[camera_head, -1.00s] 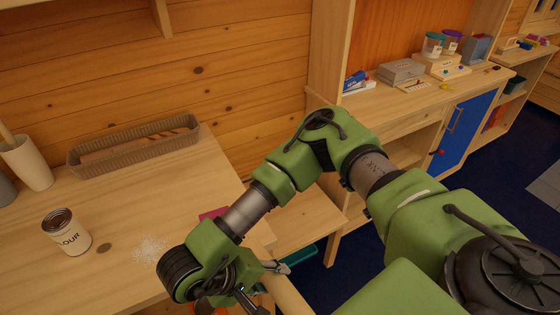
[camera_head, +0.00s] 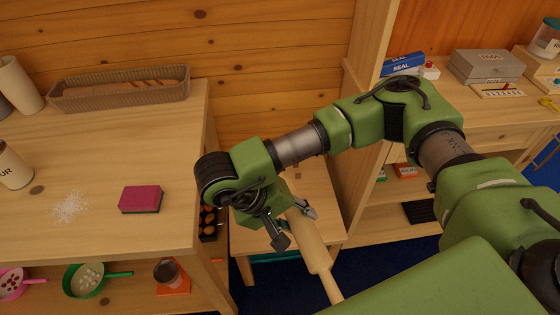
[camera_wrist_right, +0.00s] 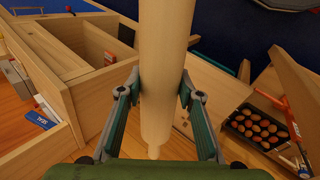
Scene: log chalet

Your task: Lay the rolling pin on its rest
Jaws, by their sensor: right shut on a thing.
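The pale wooden rolling pin (camera_head: 310,248) is held by my right gripper (camera_head: 291,228), out beyond the right edge of the worktable. In the head view it slants from the gripper down to the right, one handle lowest. In the right wrist view the pin (camera_wrist_right: 166,60) runs lengthwise between the two fingers of my right gripper (camera_wrist_right: 160,92), which are shut on its barrel. Its far handle points down in that picture. I cannot make out a rest for it in either view. My left gripper is not in view.
The worktable (camera_head: 110,235) carries a dark pink sponge (camera_head: 141,198), spilled flour (camera_head: 69,206), a flour tin (camera_head: 14,168) and a wicker basket (camera_head: 120,90). Pans stand on its lower shelf. A low wooden unit (camera_head: 312,195) stands behind the pin. An egg tray (camera_wrist_right: 257,127) shows in the wrist view.

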